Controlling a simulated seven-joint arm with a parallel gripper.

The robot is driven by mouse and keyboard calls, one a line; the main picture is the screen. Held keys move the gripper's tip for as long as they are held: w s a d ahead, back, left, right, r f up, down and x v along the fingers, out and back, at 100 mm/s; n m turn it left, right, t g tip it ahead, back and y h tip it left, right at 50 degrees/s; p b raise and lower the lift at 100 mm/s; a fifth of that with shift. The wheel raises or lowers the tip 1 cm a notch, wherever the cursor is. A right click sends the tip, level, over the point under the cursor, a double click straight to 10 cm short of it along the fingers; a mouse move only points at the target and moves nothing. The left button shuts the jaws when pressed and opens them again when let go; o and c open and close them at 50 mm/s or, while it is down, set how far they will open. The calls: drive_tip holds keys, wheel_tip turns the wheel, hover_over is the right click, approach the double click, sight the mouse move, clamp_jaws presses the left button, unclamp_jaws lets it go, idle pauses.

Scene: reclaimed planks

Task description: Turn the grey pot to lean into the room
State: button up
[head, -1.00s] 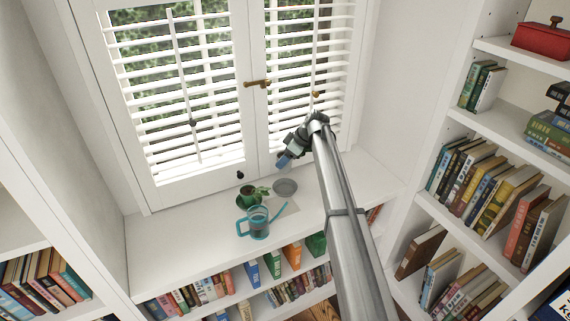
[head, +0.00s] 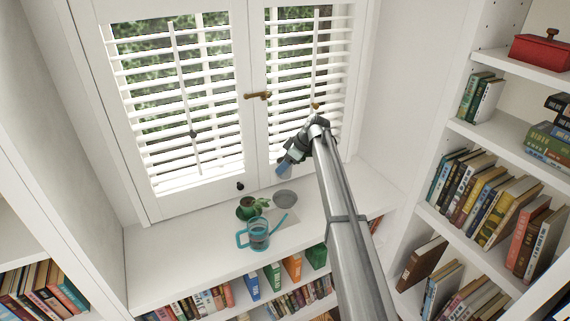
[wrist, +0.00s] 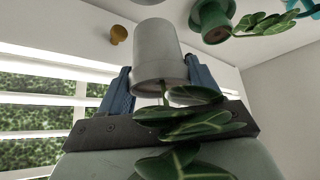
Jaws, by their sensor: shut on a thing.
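In the wrist view the grey pot (wrist: 158,52) sits between the two blue fingers of my gripper (wrist: 160,85), which is shut on it. Its plant's green leaves (wrist: 195,123) trail toward the camera, over the gripper's dark bar.
A green pot (head: 248,205) with a leafy plant and a teal watering can (head: 258,238) stand left of the saucer on the white sill (head: 170,262). The shutters (head: 300,85) are close behind my gripper. The sill's left end is clear.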

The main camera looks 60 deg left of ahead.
wheel_tip(320, 180, down, 9)
drive_tip(key=shift+f+m+t+y, duration=0.1)
drive_tip(key=shift+m+t+y, duration=0.3)
drive_tip(key=shift+m, duration=0.6)
drive_tip(key=shift+f, duration=1.5)
drive_tip(key=o, duration=1.5)
drive_tip(key=shift+c, duration=0.2)
drive_tip(key=v, duration=1.3)
drive_tip(key=shift+d+r, duration=0.15)
drive_tip(key=shift+r, duration=0.2)
drive_tip(key=shift+w, duration=0.15)
